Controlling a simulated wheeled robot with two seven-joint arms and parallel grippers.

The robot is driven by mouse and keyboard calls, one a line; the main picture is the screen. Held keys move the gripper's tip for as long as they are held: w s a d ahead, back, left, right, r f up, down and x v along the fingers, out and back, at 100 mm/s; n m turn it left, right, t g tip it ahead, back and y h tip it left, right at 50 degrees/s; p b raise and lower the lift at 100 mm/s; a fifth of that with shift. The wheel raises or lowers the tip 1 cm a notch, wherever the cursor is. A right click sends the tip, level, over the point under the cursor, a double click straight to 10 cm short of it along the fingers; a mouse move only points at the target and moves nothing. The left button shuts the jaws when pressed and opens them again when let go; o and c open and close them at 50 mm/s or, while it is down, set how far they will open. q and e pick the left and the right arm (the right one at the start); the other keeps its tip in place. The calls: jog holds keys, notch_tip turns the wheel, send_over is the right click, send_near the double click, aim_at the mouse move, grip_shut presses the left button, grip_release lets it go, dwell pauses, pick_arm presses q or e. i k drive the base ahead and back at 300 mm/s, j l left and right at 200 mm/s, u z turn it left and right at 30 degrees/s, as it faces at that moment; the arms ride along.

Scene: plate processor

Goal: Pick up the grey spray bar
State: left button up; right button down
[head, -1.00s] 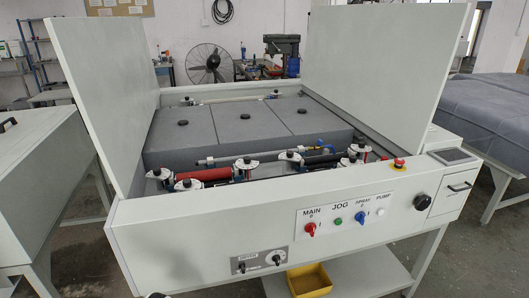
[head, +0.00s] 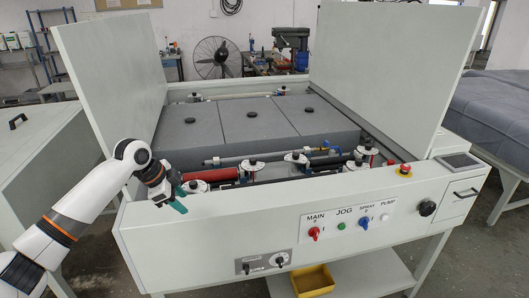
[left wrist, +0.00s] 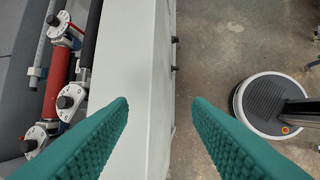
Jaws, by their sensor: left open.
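The grey spray bar (head: 272,156) lies across the inside of the open machine, between the dark grey covers and the front rollers, with a blue valve handle at its right end. A grey bar that looks like it shows at the upper left of the left wrist view (left wrist: 42,45). My left gripper (head: 178,204) is open and empty at the machine's front left corner, apart from the bar. In the left wrist view its green ribbed fingers (left wrist: 161,102) are spread above the front panel's edge. My right gripper is not in view.
A red roller (head: 210,174) and white dial blocks (head: 249,171) stand in front of the bar. Raised white side panels (head: 112,78) flank the opening. The front panel (head: 190,235) carries switches and a red stop button (head: 404,170). A yellow bin (head: 312,281) sits below.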

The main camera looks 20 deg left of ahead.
aim_at(216, 160)
jog(key=i, duration=1.85)
